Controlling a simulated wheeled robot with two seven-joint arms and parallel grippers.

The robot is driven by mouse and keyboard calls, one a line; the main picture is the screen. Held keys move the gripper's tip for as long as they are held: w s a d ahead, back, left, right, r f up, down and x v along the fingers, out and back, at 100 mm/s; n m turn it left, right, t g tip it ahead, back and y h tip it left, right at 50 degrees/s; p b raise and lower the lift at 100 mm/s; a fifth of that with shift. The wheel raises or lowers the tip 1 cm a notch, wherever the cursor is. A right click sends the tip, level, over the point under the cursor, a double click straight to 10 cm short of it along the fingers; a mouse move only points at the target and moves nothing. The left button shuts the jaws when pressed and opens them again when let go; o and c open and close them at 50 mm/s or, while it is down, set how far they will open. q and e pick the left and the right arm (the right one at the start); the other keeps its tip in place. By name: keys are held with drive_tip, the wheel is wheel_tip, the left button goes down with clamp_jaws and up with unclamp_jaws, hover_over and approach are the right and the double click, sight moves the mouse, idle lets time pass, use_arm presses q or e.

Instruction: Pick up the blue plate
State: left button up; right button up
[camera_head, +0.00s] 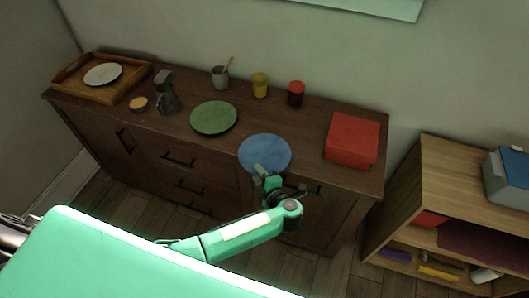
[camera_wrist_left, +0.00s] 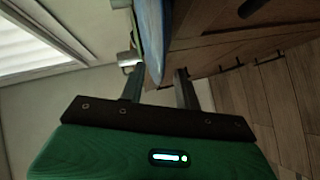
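The blue plate (camera_head: 265,152) lies near the front edge of the dark wooden cabinet top, right of the green plate. My left gripper (camera_head: 263,173) is at the plate's front rim, and its tips overlap the rim in the head view. In the left wrist view the blue plate (camera_wrist_left: 152,35) shows edge-on. Its rim reaches between the two fingers of my left gripper (camera_wrist_left: 159,75), which stand apart with gaps on both sides. My right gripper is in neither view.
The cabinet (camera_head: 150,135) also holds a green plate (camera_head: 214,117), a red box (camera_head: 351,139), a yellow cup (camera_head: 260,85), a red jar (camera_head: 296,93), a utensil cup (camera_head: 220,77) and a wooden tray (camera_head: 75,89). A shelf (camera_head: 448,170) stands at right.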

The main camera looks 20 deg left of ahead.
use_arm(q)
drive_tip(key=shift+w+a+f, duration=0.15)
drive_tip(key=shift+w+a, duration=0.05)
drive_tip(key=shift+a, duration=0.05)
clamp_jaws()
